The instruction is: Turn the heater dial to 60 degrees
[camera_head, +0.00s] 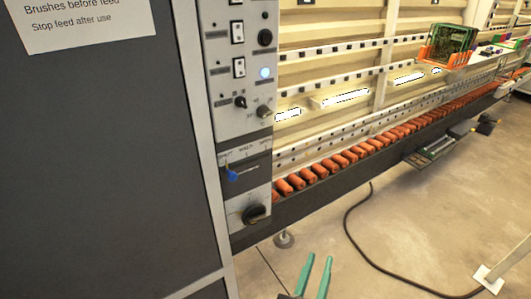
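The control panel (229,70) of the washer stands left of centre in the head view. A larger black rotary knob (255,214) sits at the panel's bottom. The labels are too small to read, so I cannot tell which one is the heater dial or its setting. My gripper (320,257) shows at the bottom edge with two teal fingers apart and nothing between them. It is below and right of the panel, touching nothing.
A blue-handled lever (231,173) sits in a slot between the dials and the large knob. A dark cabinet (100,160) fills the left. A black cable (348,225) lies on the floor.

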